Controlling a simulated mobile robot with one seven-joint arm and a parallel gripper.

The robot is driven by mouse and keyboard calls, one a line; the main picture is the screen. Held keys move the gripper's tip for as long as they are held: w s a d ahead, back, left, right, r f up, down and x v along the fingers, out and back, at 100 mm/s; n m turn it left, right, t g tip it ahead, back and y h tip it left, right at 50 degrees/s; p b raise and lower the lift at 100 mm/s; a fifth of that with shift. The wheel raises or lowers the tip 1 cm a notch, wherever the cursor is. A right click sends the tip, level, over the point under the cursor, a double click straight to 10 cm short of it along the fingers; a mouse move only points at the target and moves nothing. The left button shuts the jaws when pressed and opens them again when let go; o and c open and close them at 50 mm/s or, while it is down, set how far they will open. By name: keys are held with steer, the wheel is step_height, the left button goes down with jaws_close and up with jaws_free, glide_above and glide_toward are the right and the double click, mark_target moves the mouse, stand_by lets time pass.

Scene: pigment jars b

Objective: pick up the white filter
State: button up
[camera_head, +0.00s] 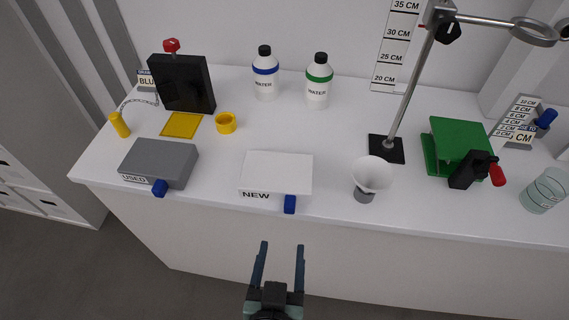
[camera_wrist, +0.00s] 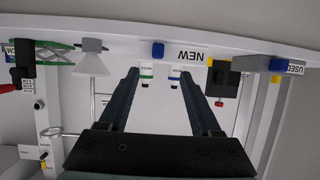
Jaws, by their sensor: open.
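A white cone-shaped piece (camera_head: 371,173), wide end up on a short grey stem, stands near the table's front edge, right of centre. It is the thing most like a white filter; I cannot tell whether it is a filter or a funnel. In the wrist view this cone (camera_wrist: 92,58) is at the upper left, and the picture is upside down. A white box marked NEW (camera_head: 277,173) with a blue knob is left of it; its inside is hidden. My gripper (camera_head: 283,246) is open and empty, in front of the table's edge and apart from both. Its fingers also show in the wrist view (camera_wrist: 160,74).
A grey box marked USED (camera_head: 160,162) stands on the left. Two water bottles (camera_head: 265,76) (camera_head: 318,84) are at the back. A metal stand (camera_head: 400,120) rises behind the cone, with a green holder (camera_head: 455,140) and glass beaker (camera_head: 543,191) to its right.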

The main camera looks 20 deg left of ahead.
mark_target(289, 209)
steer(key=x, duration=0.7)
steer(key=shift+r+p+x, duration=0.15)
steer(key=shift+p+x, duration=0.15)
steer(key=shift+x, duration=1.1)
steer(key=shift+r+p+x, duration=0.15)
steer(key=shift+p+x, duration=0.1)
steer(key=shift+x, duration=1.1)
steer(key=shift+w+d, duration=0.15)
steer(key=shift+d, duration=0.05)
jaws_close()
